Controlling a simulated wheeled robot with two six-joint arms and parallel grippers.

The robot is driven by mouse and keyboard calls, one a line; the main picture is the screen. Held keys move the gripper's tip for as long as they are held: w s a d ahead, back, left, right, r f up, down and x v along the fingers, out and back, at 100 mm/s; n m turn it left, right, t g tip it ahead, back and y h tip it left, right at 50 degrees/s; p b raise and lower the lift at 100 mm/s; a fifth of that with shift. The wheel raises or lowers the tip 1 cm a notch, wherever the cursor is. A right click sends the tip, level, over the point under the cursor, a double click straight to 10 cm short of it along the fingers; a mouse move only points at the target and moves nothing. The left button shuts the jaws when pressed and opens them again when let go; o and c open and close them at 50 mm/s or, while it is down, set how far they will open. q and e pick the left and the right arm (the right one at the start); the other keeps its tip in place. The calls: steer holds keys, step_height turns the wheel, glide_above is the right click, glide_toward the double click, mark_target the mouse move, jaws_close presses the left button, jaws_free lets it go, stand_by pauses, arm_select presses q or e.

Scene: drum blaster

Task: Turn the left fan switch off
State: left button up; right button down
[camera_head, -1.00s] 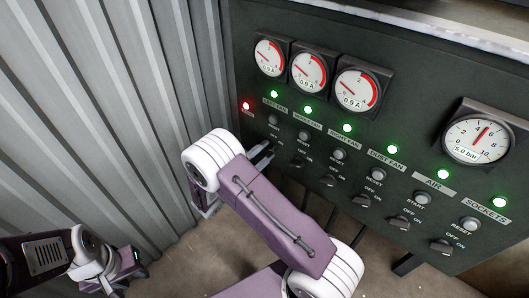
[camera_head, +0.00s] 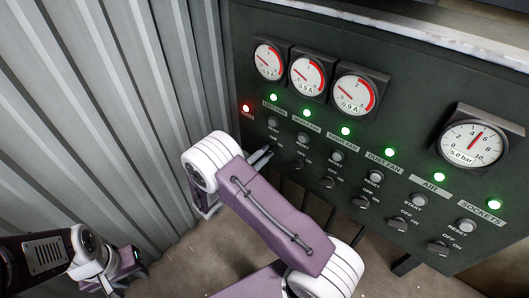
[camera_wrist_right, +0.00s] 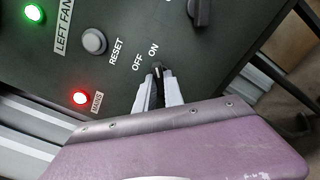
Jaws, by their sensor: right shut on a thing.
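The left fan switch (camera_wrist_right: 157,69) is a small dark knob below its OFF and ON labels in the right wrist view. My right gripper (camera_wrist_right: 157,86) is shut on it, with its two pale fingers on either side. The fingers cover much of the knob, so its exact setting is hard to tell. In the head view my right gripper (camera_head: 264,155) reaches the panel's left end and hides the switch. The left fan light (camera_head: 273,97) is green. My left gripper (camera_head: 136,259) is low at the left, away from the panel; its jaws are too small to read.
The dark control panel (camera_head: 410,50) carries several gauges, reset buttons and other switches to the right. The neighbouring switch (camera_wrist_right: 200,12) is close to my right gripper. A red mains light (camera_wrist_right: 81,98) glows nearby. A corrugated wall (camera_head: 100,120) stands at the left.

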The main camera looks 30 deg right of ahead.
steer(key=n+p, duration=0.2)
steer(key=n, duration=0.2)
steer(key=shift+r+n, duration=0.1)
steer(key=shift+n, duration=0.2)
steer(key=shift+n+p, duration=1.3)
steer(key=shift+n, duration=1.2)
steer(key=c, duration=1.4)
jaws_free()
steer(key=shift+c, duration=0.2)
steer(key=v, duration=0.9)
steer(key=shift+b, duration=0.3)
